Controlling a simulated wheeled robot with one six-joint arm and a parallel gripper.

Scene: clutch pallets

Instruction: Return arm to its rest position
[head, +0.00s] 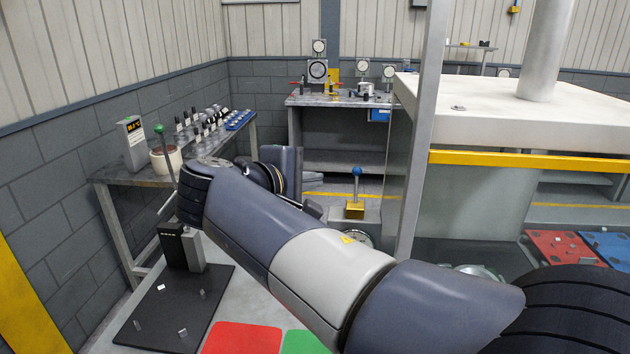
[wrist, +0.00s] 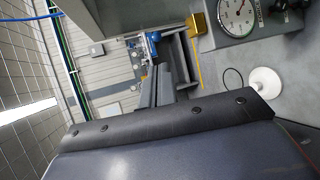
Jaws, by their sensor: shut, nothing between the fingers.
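My arm (head: 330,255) reaches across the head view from the lower right to the upper left, bent at the dark joint, and hides much of the middle. My gripper (wrist: 156,76) shows in the wrist view as two narrow grey fingers close together, with nothing held between them. A large dark link of my arm (wrist: 180,150) fills the lower part of that view. In the head view the gripper is mostly hidden behind my arm.
A side bench (head: 155,174) stands left, with a pot, a display and rows of small parts. A blue-knobbed lever on a yellow block (head: 355,209) stands beyond my arm. A grey post (head: 420,130) and a white-topped table (head: 490,105) stand right. A black mat (head: 160,300) lies lower left.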

